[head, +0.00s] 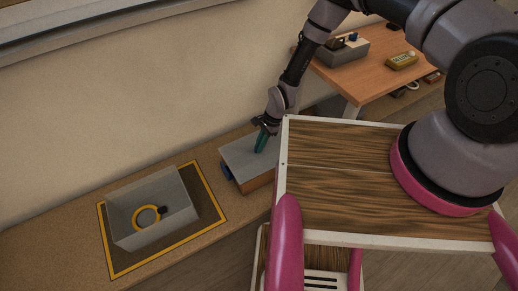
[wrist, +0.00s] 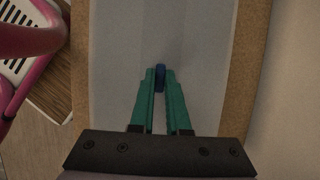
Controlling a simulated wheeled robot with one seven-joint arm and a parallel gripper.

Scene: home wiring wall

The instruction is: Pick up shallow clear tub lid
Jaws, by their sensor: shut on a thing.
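A box (head: 259,184) with a flat grey lid (head: 240,157) on top stands on the long bench, beside the wooden-topped cart. In the wrist view the lid (wrist: 115,60) spreads out beneath my fingers as a pale grey panel. My gripper (head: 261,143) points down onto the lid in the head view. In the wrist view its green fingers (wrist: 160,80) are closed together around a small blue knob (wrist: 160,74) on the lid. The fingers hide part of the knob. I cannot tell whether the lid is raised off the box.
A clear grey bin (head: 175,200) holding a yellow ring (head: 146,215) stands on a yellow-bordered mat (head: 212,211) at left. The cart top (head: 340,190) is close at right. An orange table (head: 375,75) with devices stands behind. The wall runs along the bench.

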